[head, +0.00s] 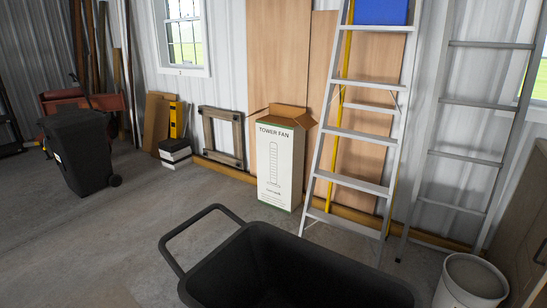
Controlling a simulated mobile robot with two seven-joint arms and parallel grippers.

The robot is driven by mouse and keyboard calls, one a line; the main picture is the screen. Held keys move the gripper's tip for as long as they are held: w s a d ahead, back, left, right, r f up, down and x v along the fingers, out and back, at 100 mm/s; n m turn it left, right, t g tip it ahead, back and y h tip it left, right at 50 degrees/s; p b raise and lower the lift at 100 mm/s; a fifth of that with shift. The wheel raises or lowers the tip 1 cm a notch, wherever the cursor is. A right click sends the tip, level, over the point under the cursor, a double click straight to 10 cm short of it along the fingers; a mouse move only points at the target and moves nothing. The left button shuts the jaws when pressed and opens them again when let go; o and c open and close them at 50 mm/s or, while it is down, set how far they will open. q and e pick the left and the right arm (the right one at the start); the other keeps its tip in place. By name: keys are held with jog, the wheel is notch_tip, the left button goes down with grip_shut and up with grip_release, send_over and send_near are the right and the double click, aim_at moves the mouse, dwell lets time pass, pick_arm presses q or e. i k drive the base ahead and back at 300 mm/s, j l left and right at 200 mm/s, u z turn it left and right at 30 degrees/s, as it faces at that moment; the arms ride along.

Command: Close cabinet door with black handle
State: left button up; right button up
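At the right edge of the head view is part of a brown cabinet (518,222), cut off by the frame. A small black handle (541,255) shows on its face at the very edge. I cannot tell from this view whether the door is open or closed, as most of the cabinet lies outside the picture. Neither of my grippers is in view.
A black cart tub (225,262) with a looped handle fills the bottom middle. A white bucket (470,282) stands beside the cabinet. Ladders (360,133) and a tower fan box (283,160) line the wall.

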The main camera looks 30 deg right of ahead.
aim_at(526, 275)
jog(key=z, duration=2.65)
jog(key=i+l, duration=0.15)
jog(key=l, duration=0.15)
jog(key=i+l+z, duration=0.1)
jog(key=l, duration=0.25)
